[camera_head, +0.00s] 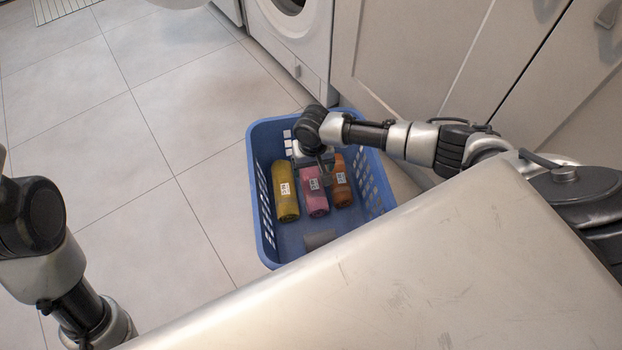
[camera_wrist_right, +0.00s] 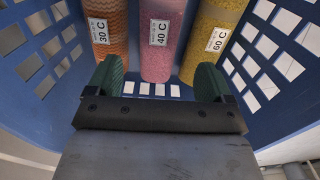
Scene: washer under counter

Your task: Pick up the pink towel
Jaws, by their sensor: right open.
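The pink towel (camera_head: 313,193) is a rolled cylinder with a white label, lying in the blue basket (camera_head: 262,212) between a yellow towel (camera_head: 286,193) and an orange towel (camera_head: 342,184). In the right wrist view the pink towel (camera_wrist_right: 160,50) is at the top middle, labelled 40 C. My right gripper (camera_head: 318,172) reaches down into the basket over the far end of the pink towel. In the wrist view its two green-padded fingers (camera_wrist_right: 158,82) are spread wide with nothing held, one to each side of the pink towel's line. My left gripper does not show clearly.
The basket stands on the tiled floor (camera_head: 130,180), with slotted side walls close around the towels. A small grey item (camera_head: 320,239) lies at its near end. A white washer (camera_head: 300,35) and cabinet doors (camera_head: 420,55) are behind. Open floor is to the left.

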